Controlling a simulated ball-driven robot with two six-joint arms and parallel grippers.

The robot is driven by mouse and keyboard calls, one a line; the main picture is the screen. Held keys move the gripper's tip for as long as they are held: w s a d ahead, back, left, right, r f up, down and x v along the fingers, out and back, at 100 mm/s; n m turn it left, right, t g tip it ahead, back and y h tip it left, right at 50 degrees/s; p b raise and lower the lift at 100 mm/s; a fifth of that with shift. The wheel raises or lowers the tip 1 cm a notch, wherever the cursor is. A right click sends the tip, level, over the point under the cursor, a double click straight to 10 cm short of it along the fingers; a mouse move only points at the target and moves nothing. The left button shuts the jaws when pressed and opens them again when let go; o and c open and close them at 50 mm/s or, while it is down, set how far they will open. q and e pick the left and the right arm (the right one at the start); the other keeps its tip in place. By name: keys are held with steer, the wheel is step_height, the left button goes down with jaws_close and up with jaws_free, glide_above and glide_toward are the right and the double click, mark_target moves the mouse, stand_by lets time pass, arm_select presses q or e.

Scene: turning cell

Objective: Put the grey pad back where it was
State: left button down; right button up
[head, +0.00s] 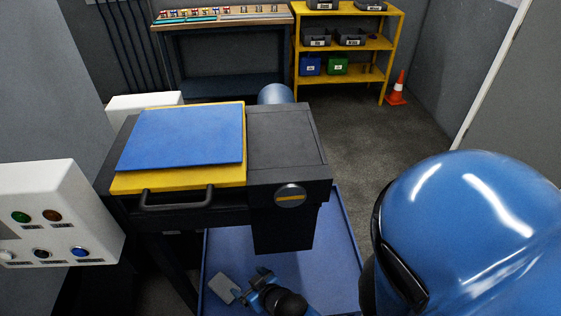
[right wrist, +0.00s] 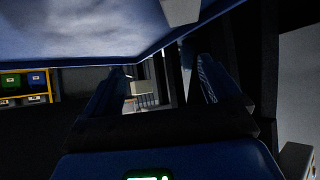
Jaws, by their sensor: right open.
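The grey pad (head: 223,288) is a small flat grey block lying on the blue tray (head: 341,240) under the machine, in the head view. My right gripper (head: 252,284) is low over the tray, just right of the pad, with its fingers towards it. The right wrist view looks upside down. There the gripper (right wrist: 158,85) stands open with nothing between its fingers. A grey block, probably the pad, is cut off at the top edge (right wrist: 180,10), beyond the fingertips and apart from them. My left gripper is not in view.
The dark machine body (head: 285,145) overhangs the tray, with a blue sheet (head: 185,137) on a yellow plate (head: 150,181) and a black handle (head: 178,199). A white button panel (head: 50,210) stands at left. A yellow shelf (head: 345,43), workbench (head: 225,60) and orange cone (head: 397,87) are behind.

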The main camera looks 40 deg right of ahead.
steer(key=s+d+r+t, duration=0.1)
steer(key=s+r+t, duration=0.2)
steer(key=r, duration=0.6)
steer(key=s+d+r+m+t, duration=0.1)
steer(key=s+r+t, duration=0.3)
steer(key=s+r, duration=0.3)
step_height(320, 180, up, 2)
steer(key=shift+s+d+r+h, duration=0.2)
steer(key=shift+s+r+h, duration=0.05)
steer(key=shift+s+h, duration=0.15)
